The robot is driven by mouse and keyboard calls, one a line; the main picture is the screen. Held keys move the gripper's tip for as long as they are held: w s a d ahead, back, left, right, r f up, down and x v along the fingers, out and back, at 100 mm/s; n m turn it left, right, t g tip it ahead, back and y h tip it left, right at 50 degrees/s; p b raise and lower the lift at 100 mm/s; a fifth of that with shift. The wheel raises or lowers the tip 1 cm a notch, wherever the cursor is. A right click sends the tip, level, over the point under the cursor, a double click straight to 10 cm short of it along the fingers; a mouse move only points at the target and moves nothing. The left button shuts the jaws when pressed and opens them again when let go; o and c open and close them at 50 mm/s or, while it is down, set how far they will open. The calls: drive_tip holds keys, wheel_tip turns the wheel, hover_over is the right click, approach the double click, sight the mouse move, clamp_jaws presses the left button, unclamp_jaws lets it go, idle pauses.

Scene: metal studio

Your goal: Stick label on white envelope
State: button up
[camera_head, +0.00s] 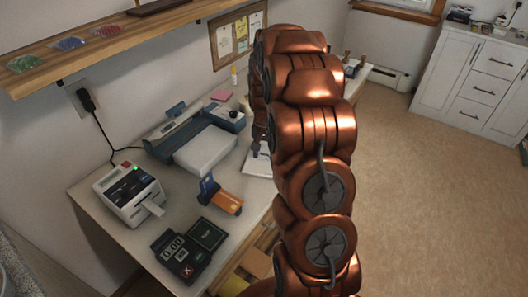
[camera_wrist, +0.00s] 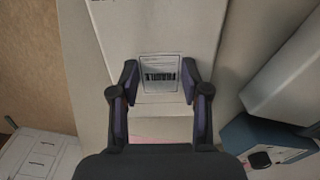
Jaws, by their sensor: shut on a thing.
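A small white label (camera_wrist: 160,73) with black print, which seems to read FRAGILE, shows in the wrist view. My gripper (camera_wrist: 160,80) is shut on the label, one finger at each side of it. A white envelope (camera_wrist: 150,25) lies flat behind the label. I cannot tell whether the label touches it. In the head view the envelope (camera_head: 256,167) is partly hidden by my copper arm. My gripper there is mostly hidden too, and the label cannot be made out.
A shelf (camera_head: 110,45) hangs above. The floor at right is open, with a white cabinet (camera_head: 475,75) beyond.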

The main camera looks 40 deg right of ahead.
drive_tip(key=shift+f, duration=0.1)
drive_tip(key=o, duration=0.7)
drive_tip(key=shift+o, duration=0.2)
wheel_tip(320, 180, up, 12)
idle(0.6)
clamp_jaws()
idle(0.6)
